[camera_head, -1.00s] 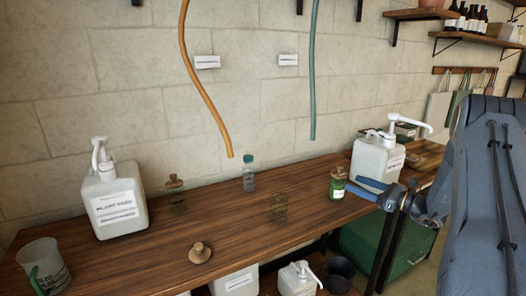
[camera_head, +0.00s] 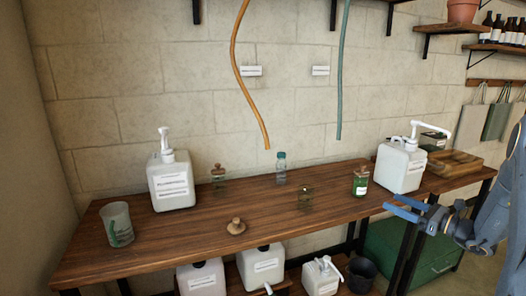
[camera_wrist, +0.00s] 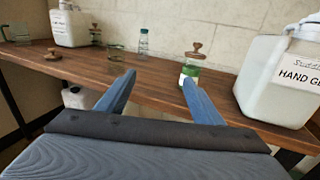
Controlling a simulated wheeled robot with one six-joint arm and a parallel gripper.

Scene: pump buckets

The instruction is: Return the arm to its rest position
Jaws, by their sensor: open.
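My gripper (camera_head: 404,208) is open and empty in the head view, at the right, in front of the wooden table's (camera_head: 290,221) front edge. In the wrist view my gripper (camera_wrist: 157,92) has its two blue fingers spread apart, pointing at the table. A green corked jar (camera_head: 360,181) stands upright on the table beyond the fingers. In the wrist view the jar (camera_wrist: 190,71) shows just behind the right fingertip; whether they touch is hard to tell there, but the head view shows them apart. My arm reaches in from the right edge.
White pump buckets stand at the table's left (camera_head: 171,186) and right (camera_head: 401,168). An orange hose (camera_head: 241,80) and a teal hose (camera_head: 341,75) hang above. A green cabinet (camera_head: 410,250) stands below right.

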